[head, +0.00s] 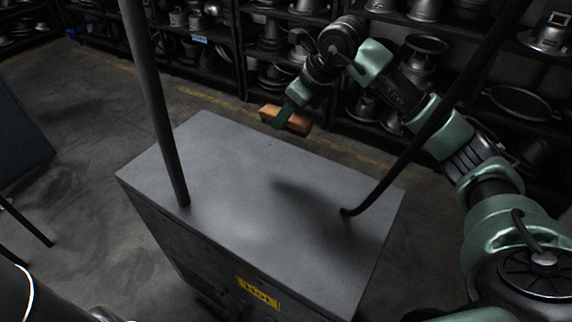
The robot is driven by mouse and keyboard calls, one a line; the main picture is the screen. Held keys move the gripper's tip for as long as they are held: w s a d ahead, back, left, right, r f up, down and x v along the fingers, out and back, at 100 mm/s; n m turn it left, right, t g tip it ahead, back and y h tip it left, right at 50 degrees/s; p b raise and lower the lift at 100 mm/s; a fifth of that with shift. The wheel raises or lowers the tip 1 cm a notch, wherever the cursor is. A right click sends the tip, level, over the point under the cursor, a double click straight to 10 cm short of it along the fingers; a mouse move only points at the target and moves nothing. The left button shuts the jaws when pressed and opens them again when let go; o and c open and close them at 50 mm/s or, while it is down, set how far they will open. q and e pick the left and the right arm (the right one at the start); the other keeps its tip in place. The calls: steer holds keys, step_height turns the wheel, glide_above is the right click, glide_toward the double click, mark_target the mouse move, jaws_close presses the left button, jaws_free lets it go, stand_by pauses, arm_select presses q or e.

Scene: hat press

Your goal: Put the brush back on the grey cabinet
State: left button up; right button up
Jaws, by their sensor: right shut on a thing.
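The brush (287,118) is a brown, wooden-looking block. My right gripper (283,117) is shut on it and holds it near the far edge of the grey cabinet's top. From this view I cannot tell whether the brush touches the surface; it appears raised. The grey cabinet (235,185) has a flat, bare top and a yellow "HOT" label on its front. The gripper's fingers hide part of the brush. My left gripper is not in view.
Two dark posts (155,100) and (430,120) rise at the left and right of the cabinet top. Shelves (240,60) full of metal moulds stand behind, across a strip of open floor. The middle of the cabinet top is clear.

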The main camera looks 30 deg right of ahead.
mark_target(280, 168)
step_height(280, 168, down, 15)
steer(key=shift+f+p, duration=0.1)
steer(key=shift+p, duration=0.3)
steer(key=o, duration=1.2)
steer(key=v, duration=1.2)
steer(key=shift+b, duration=0.45)
